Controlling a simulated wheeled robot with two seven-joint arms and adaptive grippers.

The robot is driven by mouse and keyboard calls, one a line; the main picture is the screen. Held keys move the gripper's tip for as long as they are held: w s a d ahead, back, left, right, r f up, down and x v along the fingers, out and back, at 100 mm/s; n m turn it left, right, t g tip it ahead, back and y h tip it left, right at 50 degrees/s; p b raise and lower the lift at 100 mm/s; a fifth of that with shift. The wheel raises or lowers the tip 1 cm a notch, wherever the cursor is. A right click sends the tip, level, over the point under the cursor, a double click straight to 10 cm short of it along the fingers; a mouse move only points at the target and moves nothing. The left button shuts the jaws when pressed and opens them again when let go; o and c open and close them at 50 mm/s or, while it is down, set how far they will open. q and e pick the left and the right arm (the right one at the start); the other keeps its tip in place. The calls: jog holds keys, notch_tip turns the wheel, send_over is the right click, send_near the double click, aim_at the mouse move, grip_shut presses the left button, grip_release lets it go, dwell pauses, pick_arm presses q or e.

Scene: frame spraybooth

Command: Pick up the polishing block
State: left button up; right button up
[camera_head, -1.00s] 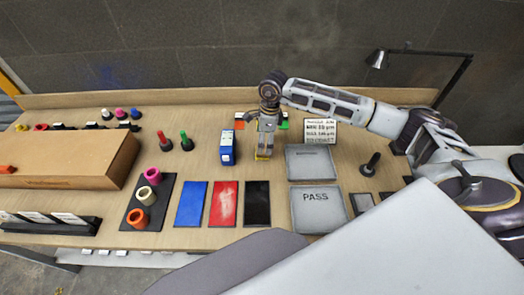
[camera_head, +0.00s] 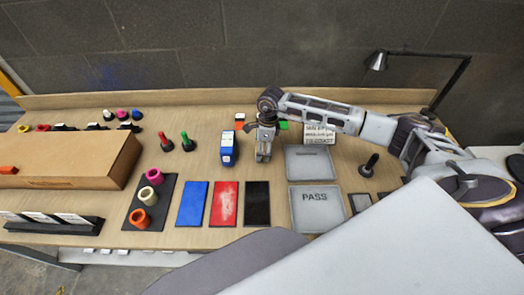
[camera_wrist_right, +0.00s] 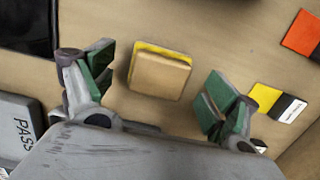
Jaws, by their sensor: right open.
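The polishing block (camera_wrist_right: 160,76), tan with a yellow layer along one edge, lies on the wooden table in the right wrist view. My right gripper (camera_wrist_right: 155,88) is open, with its green-padded fingers to the left and right of the block. Clear gaps show between the block and both fingers. In the head view, my right gripper (camera_head: 264,156) points down at the table behind the black panel. The block cannot be made out clearly there; the gripper hides that spot. My left gripper is not in view.
Blue (camera_head: 191,204), red (camera_head: 224,204) and black (camera_head: 257,204) panels lie in front. The grey PASS plate (camera_head: 317,210) is to their right. A small sign (camera_head: 319,134) stands behind, by my arm.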

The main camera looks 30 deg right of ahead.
jog(key=shift+f, duration=0.65)
jog(key=shift+c, duration=0.4)
jog(key=c, duration=1)
jog(key=shift+r, duration=0.1)
jog(key=shift+c, duration=0.2)
jog(key=shift+r+b, duration=0.75)
jog(key=shift+r, duration=4.2)
